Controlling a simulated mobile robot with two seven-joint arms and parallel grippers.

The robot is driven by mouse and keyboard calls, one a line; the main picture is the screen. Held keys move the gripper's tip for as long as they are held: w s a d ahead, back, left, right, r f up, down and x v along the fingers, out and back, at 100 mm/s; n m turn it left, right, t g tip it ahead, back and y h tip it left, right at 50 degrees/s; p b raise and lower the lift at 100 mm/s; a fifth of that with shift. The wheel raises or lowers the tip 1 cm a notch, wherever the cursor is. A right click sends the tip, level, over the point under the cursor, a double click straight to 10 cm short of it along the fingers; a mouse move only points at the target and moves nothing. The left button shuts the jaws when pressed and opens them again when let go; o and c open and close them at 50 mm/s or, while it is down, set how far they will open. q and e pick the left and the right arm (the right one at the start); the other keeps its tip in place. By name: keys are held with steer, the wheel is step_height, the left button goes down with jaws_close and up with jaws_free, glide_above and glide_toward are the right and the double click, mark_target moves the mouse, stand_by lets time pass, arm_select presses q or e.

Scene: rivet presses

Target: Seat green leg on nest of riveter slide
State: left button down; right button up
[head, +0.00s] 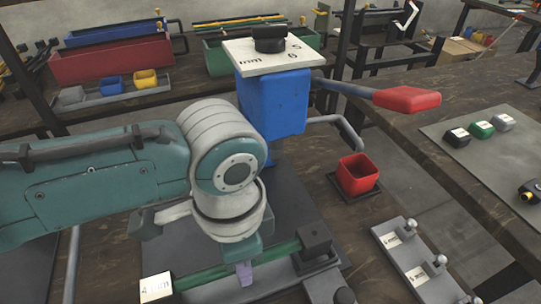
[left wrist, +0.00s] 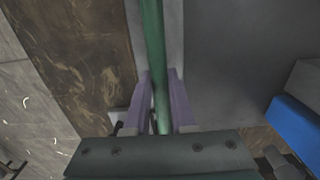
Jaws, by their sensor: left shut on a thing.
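The green leg (head: 207,278) is a long thin bar. In the head view it runs from the 4 mm label up right to a black block (head: 315,240) of the riveter's slide (head: 272,279). My left gripper (head: 244,274) points down and is shut on the leg near its middle. The left wrist view shows the leg (left wrist: 153,40) between the two purple fingers (left wrist: 161,105), above or along a light grey strip. I cannot tell whether the leg touches the slide. The blue riveter press (head: 272,102) stands behind my gripper. My right gripper is not in view.
The press has a red-handled lever (head: 407,99) reaching right. A red cup (head: 357,175) stands right of the slide, near a grey plate (head: 408,262) with knobs. A white 4 mm label block (head: 156,287) is at the slide's left end. Coloured bins line the back.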

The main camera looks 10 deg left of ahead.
arm_select(q)
steer(key=shift+f+b, duration=0.45)
steer(key=shift+f, duration=0.25)
steer(key=c, duration=0.7)
jaws_free()
steer(key=shift+r, duration=0.1)
